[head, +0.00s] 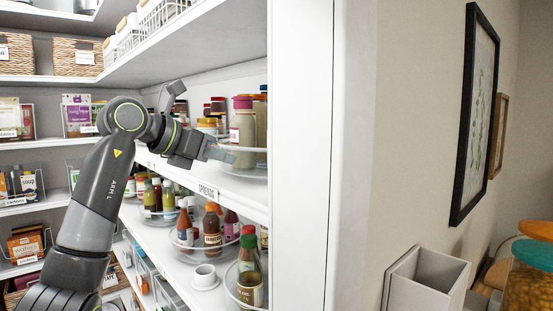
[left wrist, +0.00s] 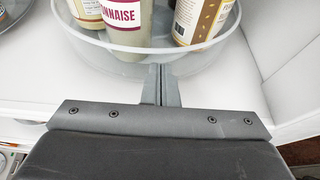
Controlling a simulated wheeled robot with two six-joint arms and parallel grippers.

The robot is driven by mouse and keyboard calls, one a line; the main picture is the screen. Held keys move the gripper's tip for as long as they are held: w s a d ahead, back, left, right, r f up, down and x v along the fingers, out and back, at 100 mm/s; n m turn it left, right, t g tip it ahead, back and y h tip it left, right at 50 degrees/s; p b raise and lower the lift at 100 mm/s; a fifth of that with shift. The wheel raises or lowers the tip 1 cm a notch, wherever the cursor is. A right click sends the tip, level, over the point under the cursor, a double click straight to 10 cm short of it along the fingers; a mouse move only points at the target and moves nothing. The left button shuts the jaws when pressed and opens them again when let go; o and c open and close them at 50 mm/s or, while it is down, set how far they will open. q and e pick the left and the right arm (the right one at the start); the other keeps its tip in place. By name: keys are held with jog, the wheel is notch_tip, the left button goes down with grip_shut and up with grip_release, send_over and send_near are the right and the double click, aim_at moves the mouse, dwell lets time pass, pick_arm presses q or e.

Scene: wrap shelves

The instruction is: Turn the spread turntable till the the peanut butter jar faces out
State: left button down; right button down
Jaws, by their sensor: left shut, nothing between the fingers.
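The spread turntable (head: 250,172) is a clear round tray on the shelf labelled SPREADS; its rim also shows in the left wrist view (left wrist: 110,66). It holds a mayonnaise bottle (left wrist: 120,18), a brown-labelled container (left wrist: 204,18) and a partly cut-off container (left wrist: 88,12). In the head view a purple-lidded container (head: 243,128) stands in it. I cannot tell which one is the peanut butter jar. My left gripper (head: 230,156) is shut and empty, its fingertips (left wrist: 162,72) at the turntable's front wall; whether they touch is unclear. My right gripper is out of view.
More jars (head: 212,116) stand left of the turntable on the same shelf. The shelf below holds sauce bottles (head: 212,228) in clear turntables and a white cup (head: 205,276). A white upright panel (head: 300,150) closes the right side.

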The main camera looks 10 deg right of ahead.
pick_arm(q)
jog(key=shift+w+a, duration=0.3)
jog(key=shift+w, duration=0.1)
jog(key=shift+w+a+r+p, duration=0.1)
jog(key=shift+w+a+p, duration=0.25)
jog(key=shift+p, duration=0.3)
jog(key=shift+w+a+p, duration=0.25)
jog(key=shift+w+p, duration=0.1)
jog(key=shift+w, duration=0.2)
jog(key=shift+w+a, duration=0.3)
jog(key=shift+w, duration=0.2)
jog(key=shift+w+a, duration=0.25)
jog(key=shift+w, duration=0.25)
